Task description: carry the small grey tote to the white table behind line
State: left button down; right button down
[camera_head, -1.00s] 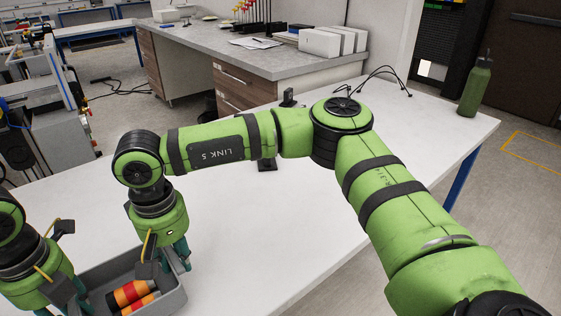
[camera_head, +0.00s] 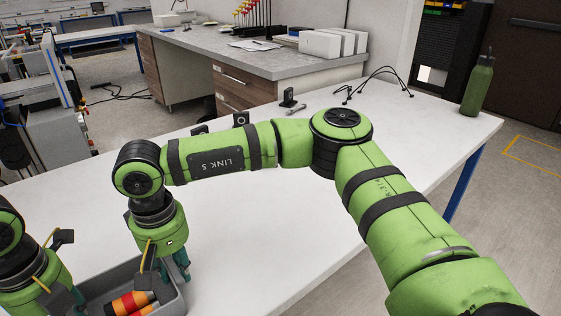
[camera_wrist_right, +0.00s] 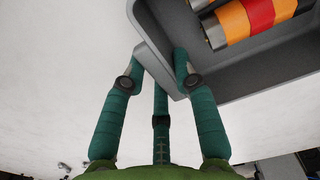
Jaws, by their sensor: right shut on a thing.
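The small grey tote (camera_head: 174,303) is at the bottom left of the head view, over the white table (camera_head: 270,225), partly cut off by the frame. It holds orange, red and black cylinders (camera_head: 130,302). My right gripper (camera_head: 174,271) is shut on the tote's wall; the right wrist view shows its teal fingers (camera_wrist_right: 158,68) on both sides of the grey wall (camera_wrist_right: 265,78). My left gripper (camera_head: 62,297) is at the tote's left side, its fingertips mostly hidden. I cannot tell whether the tote touches the tabletop.
A green bottle (camera_head: 477,85) stands at the table's far right corner. Small black devices (camera_head: 288,98) and cables (camera_head: 380,78) lie along its back edge. A grey-topped desk (camera_head: 215,45) with white boxes (camera_head: 325,42) stands behind. The table's middle is clear.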

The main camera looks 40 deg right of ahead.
pick_arm(q)
jog(key=c, duration=1)
grip_release()
jog(key=shift+a+f, duration=0.1)
jog(key=shift+a, duration=0.05)
pick_arm(e)
jog(key=c, duration=1)
grip_release()
jog(key=shift+d+f, duration=0.1)
pick_arm(q)
jog(key=shift+o, duration=0.2)
pick_arm(e)
jog(key=shift+o, duration=0.2)
pick_arm(q)
jog(key=shift+r, duration=0.3)
pick_arm(e)
jog(key=shift+r, duration=0.2)
pick_arm(q)
notch_tip(320, 180, up, 12)
jog(key=shift+f, duration=0.25)
pick_arm(e)
notch_tip(320, 180, up, 12)
jog(key=shift+f, duration=0.2)
